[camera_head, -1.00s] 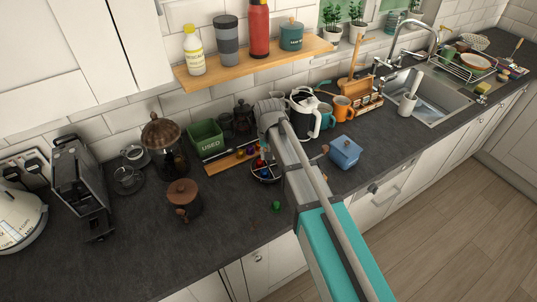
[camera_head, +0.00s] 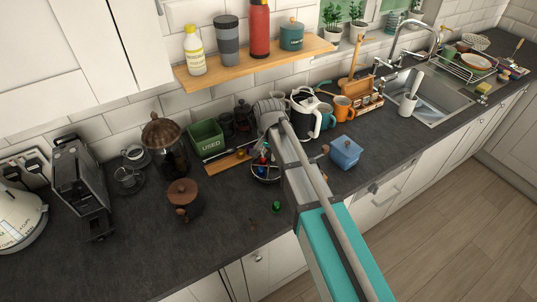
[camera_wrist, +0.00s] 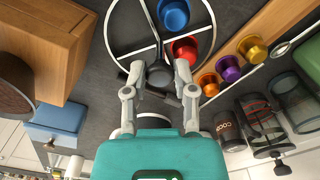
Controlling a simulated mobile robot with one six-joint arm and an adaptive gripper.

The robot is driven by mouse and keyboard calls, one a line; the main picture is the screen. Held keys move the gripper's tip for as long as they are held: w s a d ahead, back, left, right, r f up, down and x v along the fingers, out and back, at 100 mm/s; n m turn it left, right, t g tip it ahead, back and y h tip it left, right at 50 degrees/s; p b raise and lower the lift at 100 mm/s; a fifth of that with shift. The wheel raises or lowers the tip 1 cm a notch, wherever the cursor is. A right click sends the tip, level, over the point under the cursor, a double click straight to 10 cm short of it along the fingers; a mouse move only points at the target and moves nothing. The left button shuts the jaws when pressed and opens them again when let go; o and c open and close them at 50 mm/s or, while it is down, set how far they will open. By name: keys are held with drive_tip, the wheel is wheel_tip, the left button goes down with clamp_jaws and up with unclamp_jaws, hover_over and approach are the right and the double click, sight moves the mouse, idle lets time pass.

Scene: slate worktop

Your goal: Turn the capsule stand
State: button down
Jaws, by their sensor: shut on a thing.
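The capsule stand is a round wire carousel; its rim (camera_head: 266,181) shows left of my arm in the head view. In the wrist view its ring (camera_wrist: 108,28) and spokes surround a dark central knob (camera_wrist: 159,76). My gripper (camera_wrist: 158,68) is shut on this knob, one pale finger on each side. A blue capsule (camera_wrist: 173,14) and a red capsule (camera_wrist: 184,48) sit in the stand. My forearm hides part of the stand in the head view.
A wooden board (camera_head: 222,164) with several capsules lies beside the stand. A green capsule (camera_head: 276,207) lies on the worktop in front. A blue box (camera_head: 346,152) stands right of my arm, a brown jar (camera_head: 183,196) to the left. The front left worktop is mostly clear.

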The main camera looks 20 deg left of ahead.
drive_tip(key=shift+m, duration=0.8)
drive_tip(key=shift+c, duration=2.1)
unclamp_jaws()
drive_tip(key=shift+n, duration=0.4)
